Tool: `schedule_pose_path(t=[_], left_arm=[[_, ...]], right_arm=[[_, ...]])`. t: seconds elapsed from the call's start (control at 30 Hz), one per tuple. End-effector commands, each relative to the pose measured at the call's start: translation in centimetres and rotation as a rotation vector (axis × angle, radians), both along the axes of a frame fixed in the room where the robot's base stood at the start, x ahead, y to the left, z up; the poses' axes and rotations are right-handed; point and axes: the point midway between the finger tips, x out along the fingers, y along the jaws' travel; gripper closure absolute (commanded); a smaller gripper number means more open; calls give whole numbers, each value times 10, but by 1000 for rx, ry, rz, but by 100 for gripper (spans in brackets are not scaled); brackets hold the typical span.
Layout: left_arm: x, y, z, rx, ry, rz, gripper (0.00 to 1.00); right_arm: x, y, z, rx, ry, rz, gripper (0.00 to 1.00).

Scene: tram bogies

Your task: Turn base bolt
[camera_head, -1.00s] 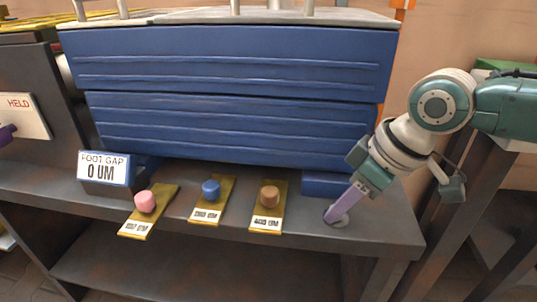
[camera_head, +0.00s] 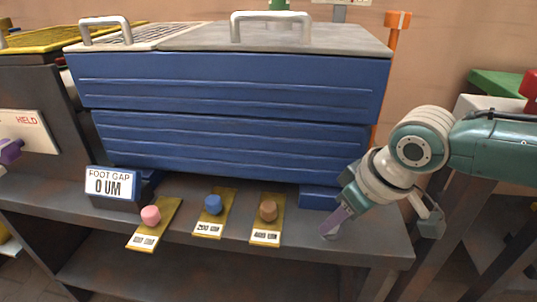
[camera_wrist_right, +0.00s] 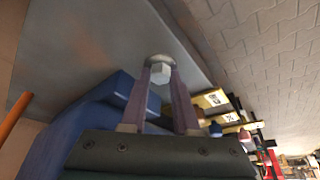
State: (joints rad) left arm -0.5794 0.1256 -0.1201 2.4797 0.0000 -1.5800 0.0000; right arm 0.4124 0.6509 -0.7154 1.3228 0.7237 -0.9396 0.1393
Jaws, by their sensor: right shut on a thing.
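The base bolt (camera_wrist_right: 160,72) has a grey hex head on a round washer and stands on the dark bench top. My right gripper (camera_head: 328,230) points down at the bench's front right, beside the blue machine's foot. In the right wrist view its purple fingers (camera_wrist_right: 160,80) are shut on the bolt head, one on each side. In the head view the fingers mostly hide the bolt. A purple finger of my left gripper (camera_head: 10,150) shows at the left edge, by a white card marked HELD (camera_head: 32,130); its opening is not clear.
A blue ribbed machine (camera_head: 230,95) stands on the bench (camera_head: 330,252). A FOOT GAP sign (camera_head: 112,184) reads 0 UM. Yellow labelled strips with pink (camera_head: 151,215), blue (camera_head: 213,204) and brown (camera_head: 268,210) knobs lie along the front. An orange post (camera_head: 396,22) stands behind.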

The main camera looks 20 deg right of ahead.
Motion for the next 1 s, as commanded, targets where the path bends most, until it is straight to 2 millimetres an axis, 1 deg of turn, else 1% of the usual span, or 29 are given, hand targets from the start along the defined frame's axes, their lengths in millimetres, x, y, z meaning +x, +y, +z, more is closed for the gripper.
schedule_pose_path(t=[0.03,0.1,0.3,0.4,0.7,1.0], left_arm=[[0,0,16,0,0,0,12],[0,0,26,0,0,1,12],[0,-1,47,-4,0,3,12],[0,-2,55,-7,-1,5,12],[0,-3,64,-10,-1,7,12],[0,-2,66,-8,0,6,12]], right_arm=[[-2,2,7,3,5,-43,100],[-2,2,7,2,7,-109,100],[-2,4,5,4,6,-300,100],[-2,5,3,2,6,-393,100],[0,6,1,3,4,-639,100],[0,6,0,1,2,-790,100]])
